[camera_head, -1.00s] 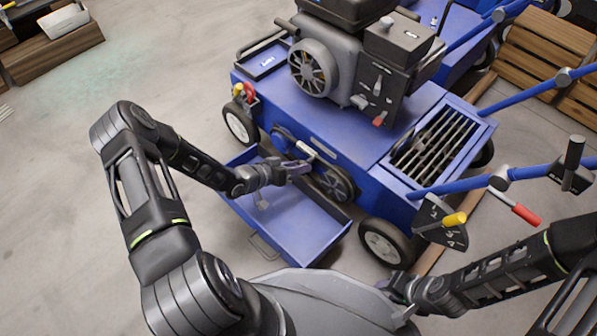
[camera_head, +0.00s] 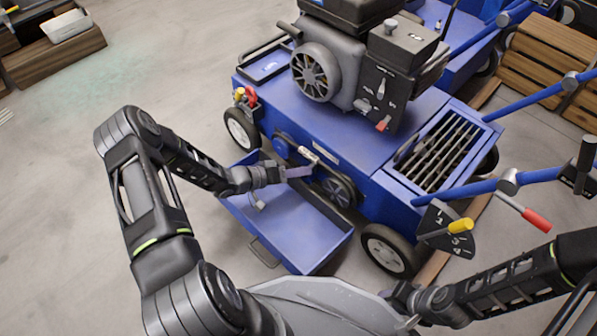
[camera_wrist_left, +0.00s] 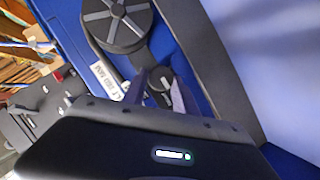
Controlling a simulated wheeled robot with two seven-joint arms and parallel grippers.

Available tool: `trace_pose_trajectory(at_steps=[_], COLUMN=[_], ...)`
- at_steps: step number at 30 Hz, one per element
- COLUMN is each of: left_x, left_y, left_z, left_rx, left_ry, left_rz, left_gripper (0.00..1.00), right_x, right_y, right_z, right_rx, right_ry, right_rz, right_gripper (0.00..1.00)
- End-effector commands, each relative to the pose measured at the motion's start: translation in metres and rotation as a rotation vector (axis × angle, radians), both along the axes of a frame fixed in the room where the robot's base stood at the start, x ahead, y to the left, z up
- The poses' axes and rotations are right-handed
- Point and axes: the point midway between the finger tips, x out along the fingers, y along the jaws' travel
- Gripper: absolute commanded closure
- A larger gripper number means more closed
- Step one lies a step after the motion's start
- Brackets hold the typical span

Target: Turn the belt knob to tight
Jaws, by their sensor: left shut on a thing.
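The blue aerator (camera_head: 345,120) stands at centre with its belt pulleys exposed on the near side. My left gripper (camera_head: 306,171) reaches in from the left to that side. In the left wrist view its two purple-grey fingers (camera_wrist_left: 160,92) are shut on a small dark knob (camera_wrist_left: 164,98) with a pale mark. The fingers hide part of the knob, and its exact setting cannot be read. A white label (camera_wrist_left: 106,80) lies beside it, below a spoked black pulley (camera_wrist_left: 118,22). My right gripper (camera_head: 398,292) is low near the front, its jaws unclear.
An open blue tray (camera_head: 285,228) sits under my left forearm. A black pulley (camera_head: 338,190) and a front wheel (camera_head: 390,250) are to the right.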

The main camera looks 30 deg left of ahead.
Motion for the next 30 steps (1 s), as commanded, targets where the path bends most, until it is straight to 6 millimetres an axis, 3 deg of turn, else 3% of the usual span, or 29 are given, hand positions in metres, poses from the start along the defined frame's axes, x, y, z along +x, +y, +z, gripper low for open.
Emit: trace_pose_trajectory(at_steps=[9,20,30], left_x=[0.001,-0.004,-0.042], left_y=[0.001,0.004,0.032], left_z=[0.000,0.004,0.027], left_rx=[0.001,0.002,0.002], left_ry=[0.000,0.001,0.000], left_rz=[0.003,0.002,0.003], left_gripper=[0.44,0.44,0.44], right_x=[0.000,-0.001,-0.004], right_y=[0.000,0.000,0.001], right_z=[0.000,0.004,0.025], right_rx=[0.000,-0.001,-0.005], right_ry=[0.000,0.001,0.002], right_rz=[0.000,0.000,0.002], right_gripper=[0.64,0.64,0.64])
